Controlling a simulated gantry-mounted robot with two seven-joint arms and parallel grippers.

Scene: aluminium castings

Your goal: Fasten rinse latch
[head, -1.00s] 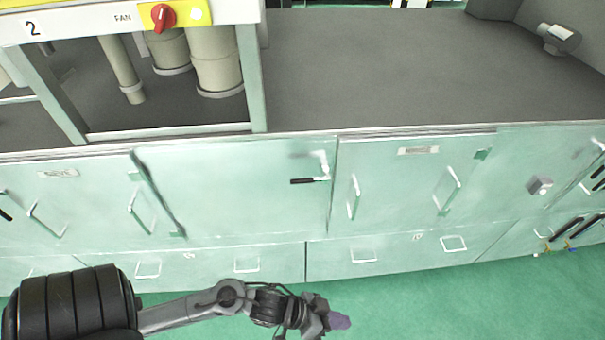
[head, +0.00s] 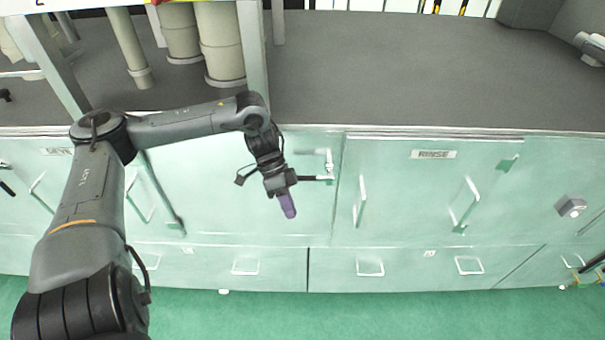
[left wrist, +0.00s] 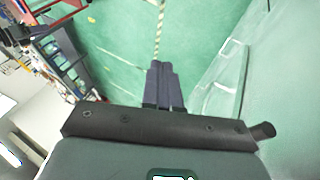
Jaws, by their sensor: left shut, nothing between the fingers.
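The latch (head: 329,163) is a pale metal fitting with a dark lever (head: 316,178) pointing left, roughly level. It sits at the right edge of a pale green door, beside the cabinet door marked RINSE (head: 433,154). My left gripper (head: 288,206), with purple fingers, is just left of the lever and points down. Its wrist overlaps the lever's left end in the head view; I cannot tell whether they touch. The fingers are together and empty, also in the left wrist view (left wrist: 160,82). The latch cannot be made out there. My right gripper is not in view.
A grey worktop (head: 400,70) runs above the cabinets. Door handles (head: 362,200) and drawer handles (head: 370,267) stick out from the fronts. A grey knob (head: 571,206) is at the right. The green floor (head: 400,315) in front is clear.

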